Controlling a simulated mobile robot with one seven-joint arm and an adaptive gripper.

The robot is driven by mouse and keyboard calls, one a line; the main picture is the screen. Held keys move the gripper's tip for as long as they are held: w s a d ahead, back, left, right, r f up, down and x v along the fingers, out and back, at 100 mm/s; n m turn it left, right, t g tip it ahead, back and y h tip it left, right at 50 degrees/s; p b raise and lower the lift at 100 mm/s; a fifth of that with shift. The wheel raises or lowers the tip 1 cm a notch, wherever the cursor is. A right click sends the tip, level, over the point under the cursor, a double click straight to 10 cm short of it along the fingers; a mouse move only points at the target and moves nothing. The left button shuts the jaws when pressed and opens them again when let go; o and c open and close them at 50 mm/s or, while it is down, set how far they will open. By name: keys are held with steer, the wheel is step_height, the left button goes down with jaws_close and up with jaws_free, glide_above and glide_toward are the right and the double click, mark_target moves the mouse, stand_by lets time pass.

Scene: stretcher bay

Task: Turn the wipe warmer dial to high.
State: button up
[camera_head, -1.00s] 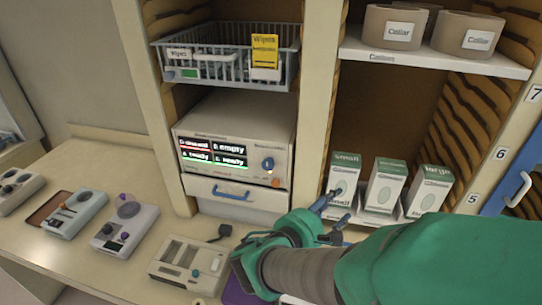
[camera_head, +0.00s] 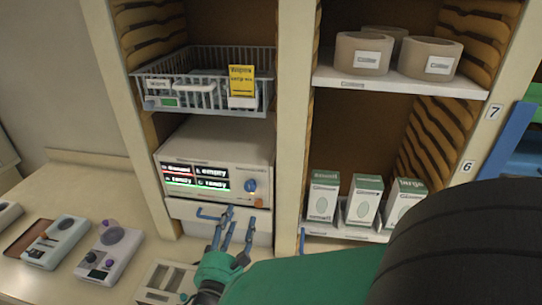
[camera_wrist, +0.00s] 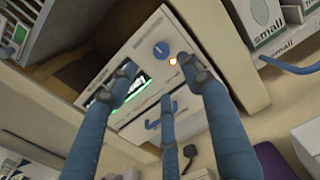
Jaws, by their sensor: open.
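The wipe warmer (camera_head: 215,150) is a cream box on the cabinet's middle shelf, with a lit display (camera_head: 196,176) on its front. Its blue dial (camera_head: 251,185) is at the right of the front. I cannot clearly tell the dial's pointer setting. My gripper (camera_head: 230,222) is open and empty, in front of the warmer, below and slightly left of the dial. In the wrist view, the dial (camera_wrist: 161,49) shows between the spread blue fingers of my gripper (camera_wrist: 162,82), apart from them. An orange light (camera_wrist: 173,61) glows beside the dial.
A drawer with a blue handle (camera_head: 210,216) is under the warmer, partly behind my fingers. A wire basket (camera_head: 205,95) is above. Cartons (camera_head: 363,200) stand to the right beyond a cabinet post (camera_head: 295,130). Several devices lie on the counter, including a grey one (camera_head: 108,250).

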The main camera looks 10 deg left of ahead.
mark_target(249, 188)
steer(key=shift+w, duration=0.1)
steer(key=shift+w, duration=6.8)
steer(key=c, duration=1.2)
